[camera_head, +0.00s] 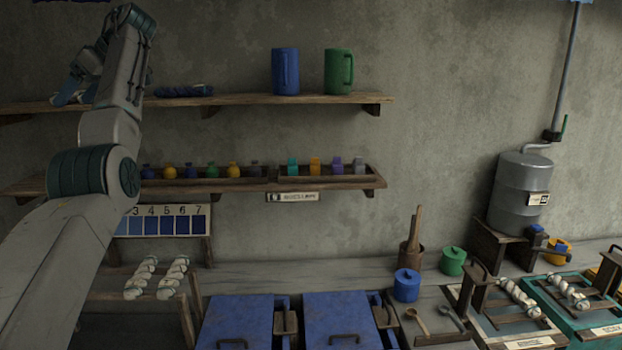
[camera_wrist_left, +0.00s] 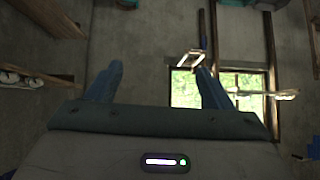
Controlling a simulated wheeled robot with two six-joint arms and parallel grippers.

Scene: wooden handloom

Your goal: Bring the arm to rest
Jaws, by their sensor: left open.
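My left arm (camera_head: 118,110) rises from the lower left of the head view, its upper links in front of the shelves. My left gripper (camera_head: 72,84) is at the upper left, near the left end of the upper shelf, and small and partly hidden there. In the left wrist view my left gripper (camera_wrist_left: 158,82) shows two blue fingers spread wide apart, with nothing between them. My right gripper is in neither view.
The upper shelf (camera_head: 235,100) holds a blue mug (camera_head: 285,71) and a green mug (camera_head: 338,72). The lower shelf (camera_head: 240,185) carries small bottles and blocks. Blue boxes (camera_head: 235,322) and trays stand below. Bare wall (camera_head: 450,110) is clear at the right.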

